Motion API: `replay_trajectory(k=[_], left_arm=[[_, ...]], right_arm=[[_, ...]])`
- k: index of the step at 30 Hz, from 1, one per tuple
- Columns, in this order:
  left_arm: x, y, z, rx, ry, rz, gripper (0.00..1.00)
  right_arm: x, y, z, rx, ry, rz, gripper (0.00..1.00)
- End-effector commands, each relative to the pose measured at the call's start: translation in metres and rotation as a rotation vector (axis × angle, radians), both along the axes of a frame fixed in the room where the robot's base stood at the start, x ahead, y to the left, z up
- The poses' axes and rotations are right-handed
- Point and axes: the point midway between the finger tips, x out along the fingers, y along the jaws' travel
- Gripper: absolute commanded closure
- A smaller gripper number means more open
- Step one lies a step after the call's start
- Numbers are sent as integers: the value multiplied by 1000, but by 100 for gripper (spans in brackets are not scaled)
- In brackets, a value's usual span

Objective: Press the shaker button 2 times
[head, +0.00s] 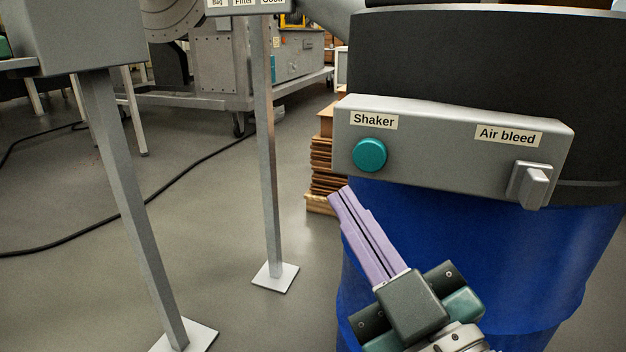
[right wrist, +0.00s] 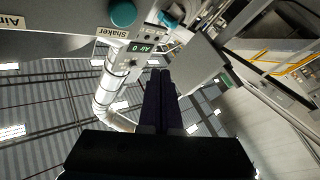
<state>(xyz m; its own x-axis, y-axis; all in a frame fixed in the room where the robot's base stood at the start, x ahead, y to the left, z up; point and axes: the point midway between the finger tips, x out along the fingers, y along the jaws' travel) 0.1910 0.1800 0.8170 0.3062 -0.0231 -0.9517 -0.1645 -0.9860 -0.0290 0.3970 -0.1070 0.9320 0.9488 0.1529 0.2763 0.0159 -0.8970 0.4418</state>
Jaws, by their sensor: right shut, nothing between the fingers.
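The shaker button (head: 369,155) is a round teal knob on the left of a grey control box (head: 450,160), under a "Shaker" label (head: 374,120). My right gripper (head: 342,198) is shut and empty, its purple fingers together. In the head view its tips are below and a little left of the button, apart from it. In the right wrist view the button (right wrist: 123,13) is at the top, and the shut fingers (right wrist: 160,80) point up in the middle, to the right of it. My left gripper is not in view.
An "Air bleed" switch (head: 530,184) sits on the box's right. The box is on a dark-topped blue drum (head: 480,260). Metal posts (head: 130,200) stand at the left, with a stack of boards (head: 323,165) behind. A black cable (head: 120,220) crosses the open floor.

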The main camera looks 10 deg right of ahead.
Motion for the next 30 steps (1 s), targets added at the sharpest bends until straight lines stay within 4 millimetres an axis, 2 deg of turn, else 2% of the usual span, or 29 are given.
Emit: replay_trajectory(k=[2, 17, 30], left_arm=[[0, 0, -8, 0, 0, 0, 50], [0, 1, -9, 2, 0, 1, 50], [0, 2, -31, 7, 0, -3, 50]], right_arm=[[0, 1, -6, 0, -15, -1, 100], [3, -2, -5, -3, -22, -1, 100], [50, -33, -6, -3, -24, -1, 100]])
